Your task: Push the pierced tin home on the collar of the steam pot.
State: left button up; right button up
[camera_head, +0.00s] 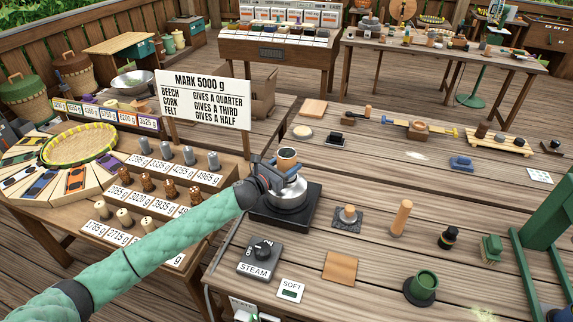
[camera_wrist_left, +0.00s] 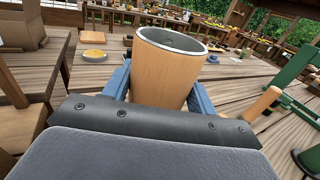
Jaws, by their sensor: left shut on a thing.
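The pierced tin (camera_head: 286,158), a tan cylinder with a pale metal rim, is held by my left gripper (camera_head: 281,176). In the left wrist view the tin (camera_wrist_left: 165,75) stands between the two blue fingers, its open top showing. The steam pot (camera_head: 288,197), a shiny round metal vessel, sits on a black square heater (camera_head: 268,217) directly below the gripper. The tin's lower end and the pot's collar are hidden by the gripper, so I cannot tell whether they touch. My right gripper is not in view.
A grey STEAM dial box (camera_head: 260,257) and a SOFT display card (camera_head: 290,289) lie in front of the heater. A dark block with a knob (camera_head: 348,218) and an upright wooden rod (camera_head: 401,218) stand to the right. A white sign (camera_head: 203,98) rises behind at left.

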pick_arm(q)
jog(key=shift+f+b, duration=0.4)
jog(key=shift+f, duration=0.2)
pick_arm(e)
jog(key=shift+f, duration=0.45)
pick_arm(q)
jog(key=o, duration=1.2)
jog(key=shift+c, duration=0.2)
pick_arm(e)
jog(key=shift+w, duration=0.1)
pick_arm(q)
jog(key=shift+s+a+f+b, duration=0.2)
jog(key=shift+a+b, duration=0.05)
jog(key=shift+b, duration=0.05)
jog(key=b+v, duration=0.2)
jog(key=v, duration=0.4)
jog(key=shift+r, duration=0.1)
jog(key=shift+s+a+r+b, duration=0.1)
jog(key=shift+s+a+b, duration=0.25)
jog(key=shift+s, duration=0.1)
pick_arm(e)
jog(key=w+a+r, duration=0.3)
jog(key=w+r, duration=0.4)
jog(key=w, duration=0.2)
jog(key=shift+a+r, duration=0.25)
